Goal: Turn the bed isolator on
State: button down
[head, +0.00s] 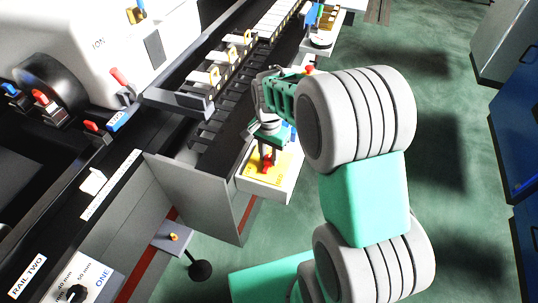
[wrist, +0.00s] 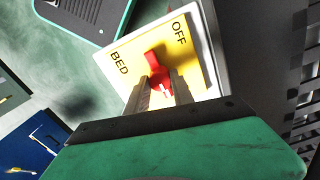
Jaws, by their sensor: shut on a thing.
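The bed isolator (head: 250,178) is a white box with a yellow face and a red rotary handle, on the side of the roller bed. In the wrist view its yellow plate (wrist: 128,63) carries the words "BED" and "OFF". The red handle (wrist: 155,62) stands up from the plate's middle. My gripper (wrist: 160,82) is shut on the red handle, one finger on each side. In the head view my gripper (head: 266,157) reaches down onto the isolator and hides part of its face. The handle's lower part is hidden between the fingers.
The roller bed (head: 222,125) with yellow-marked blocks runs just left of the isolator. A grey panel (head: 200,190) stands in front of it. A knob panel (head: 75,285) marked "ONE" is at lower left. Blue cabinets (head: 515,130) stand far right; green floor between is open.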

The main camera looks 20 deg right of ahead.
aim_at(269, 157)
jog(key=shift+w, duration=0.1)
jog(key=c, duration=1.1)
grip_release()
notch_tip(269, 157, up, 8)
jog(key=shift+f+b, duration=0.1)
jog(key=shift+b, duration=0.25)
